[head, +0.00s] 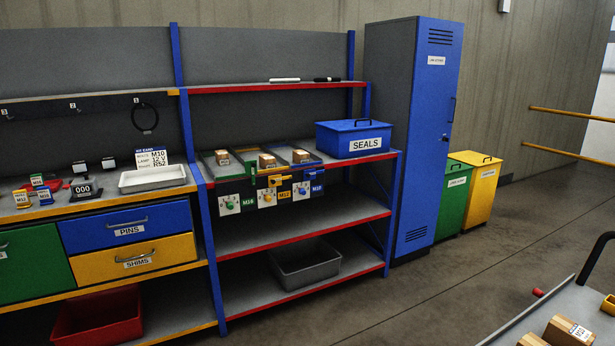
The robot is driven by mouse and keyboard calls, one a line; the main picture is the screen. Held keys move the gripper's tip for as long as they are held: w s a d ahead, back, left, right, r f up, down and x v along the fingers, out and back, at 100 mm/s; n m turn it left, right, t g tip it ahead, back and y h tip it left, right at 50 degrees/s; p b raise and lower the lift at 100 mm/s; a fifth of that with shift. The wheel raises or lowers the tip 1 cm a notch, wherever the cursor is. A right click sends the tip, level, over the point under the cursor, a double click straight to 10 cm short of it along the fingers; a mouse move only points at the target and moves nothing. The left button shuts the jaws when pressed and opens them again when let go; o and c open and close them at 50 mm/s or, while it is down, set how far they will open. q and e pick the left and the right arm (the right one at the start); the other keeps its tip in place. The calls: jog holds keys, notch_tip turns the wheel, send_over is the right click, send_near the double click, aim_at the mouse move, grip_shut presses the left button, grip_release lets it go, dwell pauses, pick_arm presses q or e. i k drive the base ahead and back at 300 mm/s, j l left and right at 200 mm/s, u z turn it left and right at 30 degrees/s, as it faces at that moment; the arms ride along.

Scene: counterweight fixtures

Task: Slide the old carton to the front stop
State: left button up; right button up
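Three small brown cartons sit in three sloped lanes on the shelf's middle level: the left carton (222,157), the middle carton (267,161) and the right carton (300,156). Each stands back from its lane's front edge. The left lane (226,174) is green, the middle is yellow and the right is blue. I cannot tell which carton is the old one. Neither of my grippers is in view.
A blue SEALS bin (354,138) stands right of the lanes. A card (151,159) reading M10 stands behind a white tray (152,178) on the left bench. A cart (545,312) with more cartons (568,330) is at bottom right. The floor before the locker (430,130) is clear.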

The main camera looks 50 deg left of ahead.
aim_at(222, 156)
jog(key=u, duration=2.05)
jog(key=i+j, duration=0.15)
jog(key=i+j+u, duration=0.35)
jog(key=i, duration=0.55)
jog(key=i+j+u, duration=0.1)
jog(key=i+u, duration=0.25)
jog(key=i, duration=0.55)
jog(key=i+l+u, duration=0.15)
jog(key=l, duration=0.35)
jog(key=i+l+u, duration=0.2)
jog(key=l, duration=0.25)
jog(key=l+u, duration=0.15)
jog(key=l, duration=0.35)
jog(key=i+l+u, duration=0.2)
jog(key=l, duration=0.35)
jog(key=k, duration=0.1)
